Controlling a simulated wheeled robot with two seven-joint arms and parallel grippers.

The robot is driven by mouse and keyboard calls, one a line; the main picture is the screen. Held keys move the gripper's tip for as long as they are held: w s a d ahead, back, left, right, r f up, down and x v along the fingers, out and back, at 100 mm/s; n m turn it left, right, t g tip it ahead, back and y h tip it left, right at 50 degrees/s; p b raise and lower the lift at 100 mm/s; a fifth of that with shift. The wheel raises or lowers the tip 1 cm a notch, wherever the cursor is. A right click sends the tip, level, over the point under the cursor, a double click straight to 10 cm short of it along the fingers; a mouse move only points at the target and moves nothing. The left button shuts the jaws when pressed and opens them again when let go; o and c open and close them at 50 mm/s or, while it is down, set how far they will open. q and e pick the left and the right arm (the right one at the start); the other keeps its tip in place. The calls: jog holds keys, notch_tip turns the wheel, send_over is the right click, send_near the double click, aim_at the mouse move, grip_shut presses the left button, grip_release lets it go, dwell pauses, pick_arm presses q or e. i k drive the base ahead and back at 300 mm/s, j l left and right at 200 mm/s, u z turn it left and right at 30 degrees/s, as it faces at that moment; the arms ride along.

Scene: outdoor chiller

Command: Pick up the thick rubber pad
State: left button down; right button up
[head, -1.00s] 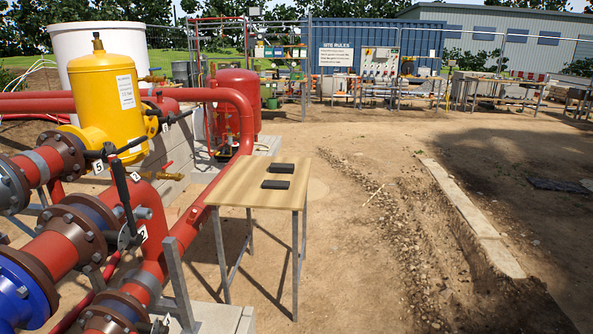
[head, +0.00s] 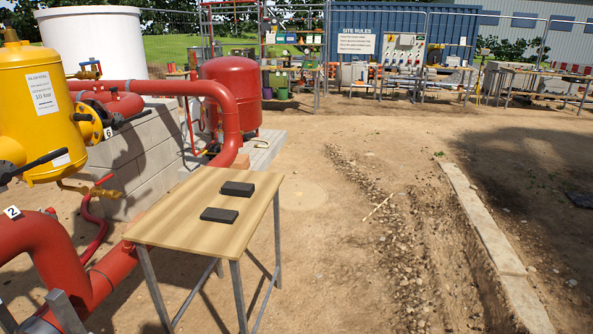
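Two dark rubber pads lie flat on a small wooden-topped table (head: 180,230) in the head view. One pad (head: 237,189) lies towards the back of the top. The other pad (head: 219,215) lies nearer, slightly to the left. Both are black and rectangular and lie apart from each other. At this distance I cannot tell clearly which is thicker. Neither of my grippers shows in the view.
Red pipes (head: 50,250) and a yellow vessel (head: 40,110) stand left of the table. A red tank (head: 230,95) on a concrete base is behind it. Open dirt lies to the right, with a stony trench (head: 400,240) and a concrete kerb (head: 485,220).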

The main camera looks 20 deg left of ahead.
aim_at(245, 190)
jog(key=i+u, duration=0.2)
jog(key=i, duration=0.3)
jog(key=i+l+u, duration=0.25)
jog(key=i, duration=0.25)
jog(key=i+l+u, duration=0.2)
jog(key=i, duration=0.3)
jog(key=j, duration=0.1)
